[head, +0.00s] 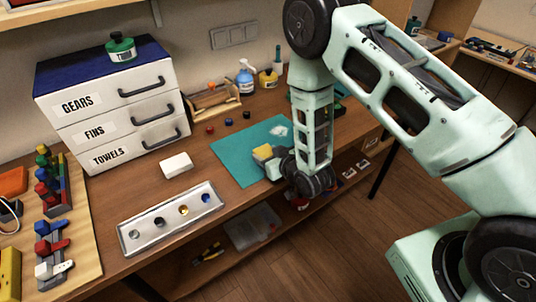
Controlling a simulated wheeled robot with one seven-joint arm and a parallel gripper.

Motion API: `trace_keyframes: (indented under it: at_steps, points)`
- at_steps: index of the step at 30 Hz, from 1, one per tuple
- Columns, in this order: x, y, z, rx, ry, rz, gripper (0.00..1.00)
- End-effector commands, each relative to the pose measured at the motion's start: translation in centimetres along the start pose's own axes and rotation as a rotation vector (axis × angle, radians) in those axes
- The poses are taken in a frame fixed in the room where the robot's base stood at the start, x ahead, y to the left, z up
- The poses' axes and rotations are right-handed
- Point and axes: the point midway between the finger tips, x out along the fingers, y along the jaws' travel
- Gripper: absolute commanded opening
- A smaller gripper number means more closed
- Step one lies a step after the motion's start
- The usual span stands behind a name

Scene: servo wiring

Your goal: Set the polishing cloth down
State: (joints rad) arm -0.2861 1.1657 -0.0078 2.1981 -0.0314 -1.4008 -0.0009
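A small yellow folded piece, which looks like the polishing cloth (262,152), is at the tips of my gripper (268,160). My gripper reaches in from the right, low over the teal mat (228,160), and appears shut on the cloth. The fingers are small and partly hidden by the wrist. I cannot tell whether the cloth touches the mat. A small white patch (278,131) lies on the mat behind the gripper.
A drawer unit (150,100) labelled gears, fins and towels stands at the left. A white block (176,165) and a metal tray (150,228) with round wells lie left of the mat. Bottles (246,80) stand at the back. The mat's left part is clear.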

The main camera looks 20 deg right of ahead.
Motion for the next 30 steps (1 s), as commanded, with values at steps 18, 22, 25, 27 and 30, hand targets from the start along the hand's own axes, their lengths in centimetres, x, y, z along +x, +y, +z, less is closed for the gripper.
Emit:
trace_keyframes:
  at_steps: [18,22,25,27,30]
  points:
    - [-2.0,0.0,0.0,0.0,-0.002,0.0,0.74]
    - [-4.7,0.0,0.1,0.0,-0.002,0.001,0.74]
    - [-6.8,0.0,0.1,0.0,-0.003,0.001,0.74]
    - [-8.3,0.0,0.1,0.001,-0.002,0.001,0.74]
    - [-10.2,0.0,-0.3,0.001,-0.002,0.0,0.74]
